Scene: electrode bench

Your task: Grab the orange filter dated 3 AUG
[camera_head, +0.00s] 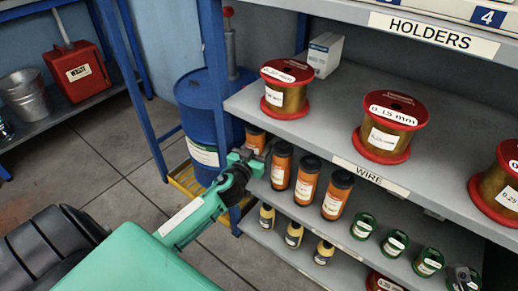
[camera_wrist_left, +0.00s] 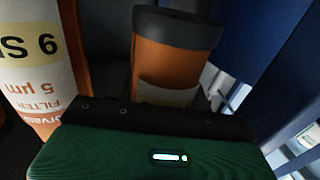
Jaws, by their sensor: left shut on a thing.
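Several orange filters with black caps stand on the middle shelf in the head view; three in front (camera_head: 281,165) (camera_head: 307,180) (camera_head: 337,195) show white labels too small to read. Another orange filter (camera_head: 255,137) is at the left end, partly hidden by my left gripper (camera_head: 250,160). In the left wrist view an orange filter (camera_wrist_left: 175,62) is right at my jaws, its lower part hidden and its date not readable; my left gripper is shut on it. A neighbouring filter (camera_wrist_left: 42,75) stands left of it, label upside down and cut off.
Red-rimmed wire spools (camera_head: 285,88) (camera_head: 390,128) stand on the shelf above, close over the filters. Small amber bottles (camera_head: 293,235) and green-capped jars (camera_head: 395,243) are below. A blue shelf post (camera_head: 215,60) and blue drum (camera_head: 200,120) are at the left.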

